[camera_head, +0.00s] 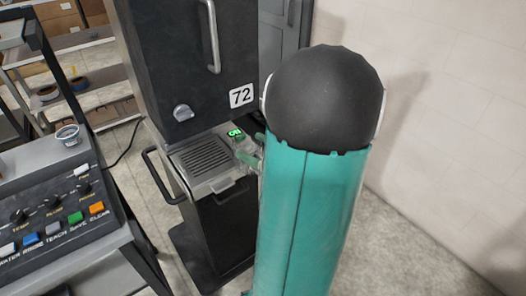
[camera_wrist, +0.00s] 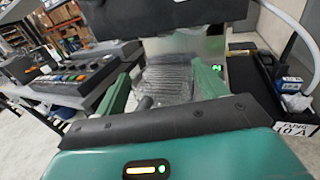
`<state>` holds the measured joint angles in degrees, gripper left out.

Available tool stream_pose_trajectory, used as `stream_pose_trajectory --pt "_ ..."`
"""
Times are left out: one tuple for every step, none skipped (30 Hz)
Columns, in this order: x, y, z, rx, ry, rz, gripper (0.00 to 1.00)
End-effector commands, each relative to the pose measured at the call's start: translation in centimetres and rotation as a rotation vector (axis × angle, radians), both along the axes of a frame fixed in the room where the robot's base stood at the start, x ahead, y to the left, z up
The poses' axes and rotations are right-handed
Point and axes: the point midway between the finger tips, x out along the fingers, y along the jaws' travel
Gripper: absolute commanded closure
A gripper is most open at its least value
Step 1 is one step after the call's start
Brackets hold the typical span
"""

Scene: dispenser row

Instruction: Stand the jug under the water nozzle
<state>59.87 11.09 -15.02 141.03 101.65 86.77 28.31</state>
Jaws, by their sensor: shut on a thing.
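A clear jug (camera_head: 253,142) shows only in part beside the right edge of the dispenser's drip tray (camera_head: 203,156), mostly hidden by my teal arm. My gripper (camera_head: 248,158) has green fingers and is shut on the jug. In the wrist view the fingers (camera_wrist: 163,84) stand on either side of faint clear walls, with the ribbed tray behind. The black dispenser (camera_head: 185,55) carries the label 72 and a grey knob. I cannot make out the water nozzle in either view. Whether the jug touches the tray is unclear.
A black side handle (camera_head: 160,178) juts out by the tray. In the wrist view a dark bin (camera_wrist: 262,95) with boxes is at right. A pale wall is at right.

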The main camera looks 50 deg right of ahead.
Motion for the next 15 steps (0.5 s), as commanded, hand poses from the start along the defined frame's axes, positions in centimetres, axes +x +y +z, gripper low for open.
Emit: stream_pose_trajectory --pt "0.7 0.0 0.0 0.0 0.0 0.003 0.62" --pt "1.0 0.0 0.0 -0.001 0.001 0.003 0.62" --pt "1.4 -0.1 -0.1 -0.001 0.0 0.003 0.62" --pt "1.8 -0.1 -0.1 -0.001 0.0 0.003 0.62" --pt "2.1 -0.1 -0.1 0.0 0.0 0.004 0.62" --pt "2.6 -0.1 -0.1 0.0 0.0 0.004 0.62" --pt "3.0 -0.2 -0.1 0.0 0.0 0.002 0.62" --pt "3.3 -0.2 -0.2 0.0 0.0 0.002 0.62" --pt "3.8 -0.2 -0.2 0.0 0.0 0.003 0.62" --pt "4.1 -0.2 -0.2 0.0 0.0 0.003 0.62" --pt "4.5 -0.3 -0.2 0.0 0.0 0.003 0.62" --pt "4.9 -0.3 -0.2 0.0 0.0 0.003 0.62" --pt "5.2 -0.3 -0.3 0.0 0.001 0.003 0.62" --pt "5.6 -0.4 -0.3 0.0 0.0 0.002 0.62" --pt "6.0 -0.4 -0.3 0.0 -0.001 0.002 0.62"
